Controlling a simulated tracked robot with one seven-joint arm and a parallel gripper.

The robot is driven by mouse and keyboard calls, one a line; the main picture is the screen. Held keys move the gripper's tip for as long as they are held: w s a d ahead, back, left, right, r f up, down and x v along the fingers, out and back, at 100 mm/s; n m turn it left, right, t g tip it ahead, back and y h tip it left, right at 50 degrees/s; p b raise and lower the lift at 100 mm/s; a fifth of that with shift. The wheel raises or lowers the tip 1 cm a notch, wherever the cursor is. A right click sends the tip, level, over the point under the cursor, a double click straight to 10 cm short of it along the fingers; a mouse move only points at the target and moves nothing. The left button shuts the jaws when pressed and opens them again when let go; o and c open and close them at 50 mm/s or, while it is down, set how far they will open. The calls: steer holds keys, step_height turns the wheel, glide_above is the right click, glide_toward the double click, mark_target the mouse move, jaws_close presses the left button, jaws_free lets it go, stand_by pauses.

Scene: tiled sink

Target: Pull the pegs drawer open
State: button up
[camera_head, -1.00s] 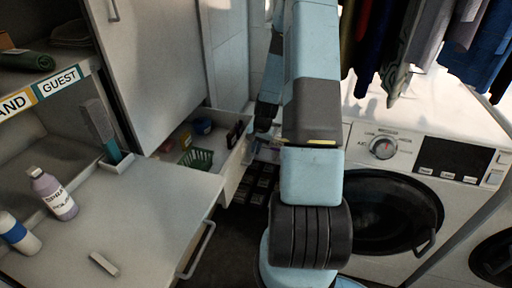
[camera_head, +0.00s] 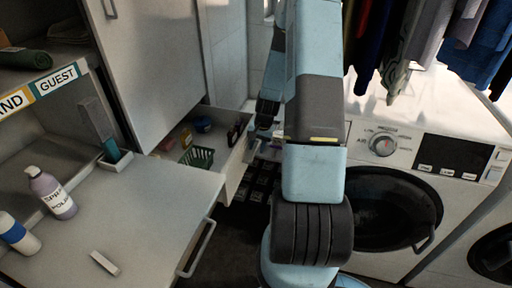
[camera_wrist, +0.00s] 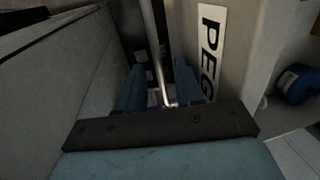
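The pegs drawer (camera_head: 236,172) stands pulled out of the cabinet, with its inside showing in the head view. In the wrist view its front carries a white label (camera_wrist: 209,45) reading "PEG", the rest hidden. A thin metal handle (camera_wrist: 154,50) runs beside the label. My gripper (camera_wrist: 160,75) has its two blue fingers apart, with the handle passing between them and space showing beside it. Contact with the handle cannot be told. In the head view my gripper (camera_head: 264,132) is small and dark at the drawer front, partly behind my arm.
A washing machine (camera_head: 400,190) stands close on the right under hanging clothes. A counter (camera_head: 150,200) with a purple bottle (camera_head: 52,193) and its own drawer handle (camera_head: 198,248) is at left.

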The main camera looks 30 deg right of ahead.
step_height(320, 180, up, 13)
steer(key=s+d, duration=0.1)
steer(key=s, duration=0.1)
steer(key=shift+d+r, duration=0.2)
steer(key=shift+d, duration=0.2)
stand_by(0.5)
steer(key=s+a+r+n+t+h, duration=0.1)
steer(key=s+a+r+n, duration=0.25)
steer(key=a+r, duration=0.4)
steer(key=s+a+r+n+t+h, duration=0.15)
steer(key=s+a+r, duration=0.3)
steer(key=r, duration=0.65)
steer(key=s+a+r+n, duration=0.2)
steer(key=s+a+r, duration=0.2)
steer(key=s, duration=0.3)
steer(key=s+a+r+n+t, duration=0.1)
steer(key=s+a+r, duration=0.3)
steer(key=s, duration=0.4)
steer(key=shift+s+r+n+y, duration=0.15)
steer(key=shift+r+n+y, duration=0.3)
steer(key=shift+r+n, duration=0.35)
